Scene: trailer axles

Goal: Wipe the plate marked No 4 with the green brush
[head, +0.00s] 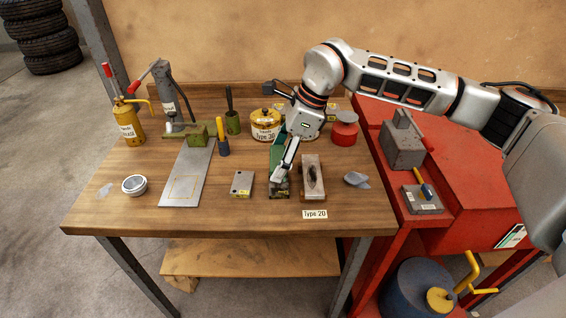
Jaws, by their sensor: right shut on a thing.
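My right gripper (281,173) reaches down over the middle of the table and is shut on a green brush (275,154), which the fingers partly hide. Just below it lies a small dark plate (279,190) with a yellowish label near its front edge. I cannot tell whether the brush touches this plate. To its left lies a small grey plate (243,181) with a yellow label, and to its right a larger plate (312,172) with a dark oval patch. The labels are too small to read, so I cannot tell which is No 4. My left gripper is not in view.
A wooden table (120,211) carries a long metal sheet (187,174), a round white tin (134,185), a yellow oil can (128,120) and a yellow pot (265,125). A grey rag (356,180) lies at right. A red cabinet (455,172) adjoins the table.

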